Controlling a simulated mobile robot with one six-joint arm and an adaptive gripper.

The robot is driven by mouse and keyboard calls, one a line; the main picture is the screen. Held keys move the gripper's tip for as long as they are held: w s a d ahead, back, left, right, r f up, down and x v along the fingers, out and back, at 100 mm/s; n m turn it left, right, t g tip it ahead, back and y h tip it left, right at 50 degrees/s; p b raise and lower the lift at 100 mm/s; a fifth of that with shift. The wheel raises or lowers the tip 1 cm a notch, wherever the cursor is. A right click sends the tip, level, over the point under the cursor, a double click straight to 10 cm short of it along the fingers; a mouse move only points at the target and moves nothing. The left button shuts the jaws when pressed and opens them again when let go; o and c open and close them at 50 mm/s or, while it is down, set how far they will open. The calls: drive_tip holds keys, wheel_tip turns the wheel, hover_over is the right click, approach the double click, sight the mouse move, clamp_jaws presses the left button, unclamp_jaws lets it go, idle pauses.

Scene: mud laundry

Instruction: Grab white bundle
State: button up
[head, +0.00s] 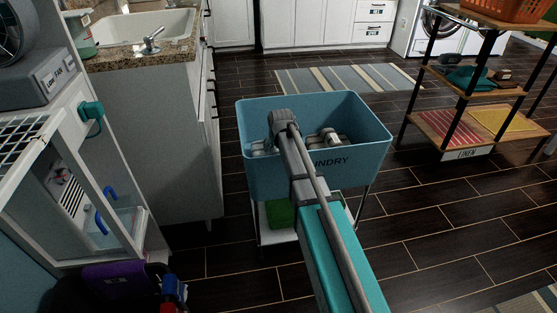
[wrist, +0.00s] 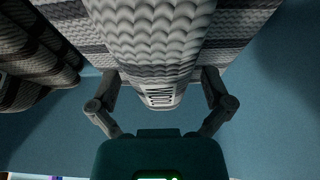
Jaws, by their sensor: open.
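The white bundle (wrist: 160,35) is a pale, knitted-looking roll with grey bands and a small label. It fills the upper middle of the wrist view. My gripper (wrist: 160,84) is open, with one finger at each side of the bundle's near end; I cannot tell if they touch it. In the head view my arm reaches into the blue laundry bin (head: 350,172), and its fingers are hidden. Pale rolls (head: 328,137) show in the bin beside my arm; I cannot tell which is the one between my fingers.
A darker striped roll (wrist: 38,55) lies left of the bundle in the wrist view. The bin's walls surround the rolls. A sink counter (head: 135,60) and a white rack (head: 35,140) stand left, and a linen shelf (head: 465,154) stands right. Dark floor lies between.

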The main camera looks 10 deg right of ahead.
drive_tip(key=shift+f, duration=0.2)
idle(0.5)
drive_tip(key=c, duration=1.2)
drive_tip(key=shift+o, duration=0.2)
drive_tip(key=shift+r, duration=0.2)
wheel_tip(320, 180, up, 10)
drive_tip(key=p, duration=1)
